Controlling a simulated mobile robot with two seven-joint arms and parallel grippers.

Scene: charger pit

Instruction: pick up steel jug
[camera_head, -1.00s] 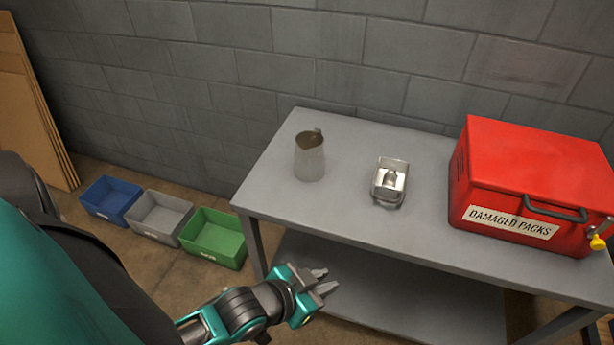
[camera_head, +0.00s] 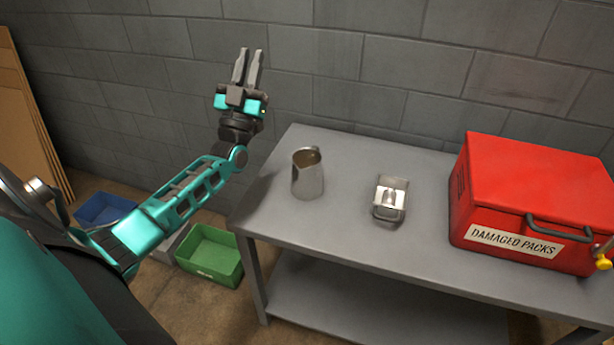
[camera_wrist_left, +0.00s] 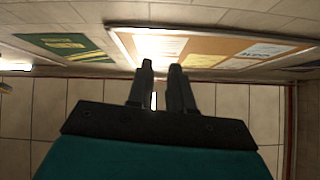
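The steel jug (camera_head: 307,174) stands upright on the left part of the grey table (camera_head: 345,235), with its open top showing. My left gripper (camera_head: 250,54) is raised to the upper left of the jug in the head view, in front of the block wall. Its two fingers point up with a narrow gap between them, and it holds nothing. In the left wrist view the same fingers (camera_wrist_left: 161,68) are apart and empty, facing a board and wall; the jug is not visible there. My right gripper is not in view.
A small steel container (camera_head: 390,198) stands right of the jug. A red box (camera_head: 530,195) labelled "DAMAGED PACKS" fills the table's right side. Green (camera_head: 212,255) and blue (camera_head: 103,208) bins are on the floor at left; my arm partly covers a grey bin.

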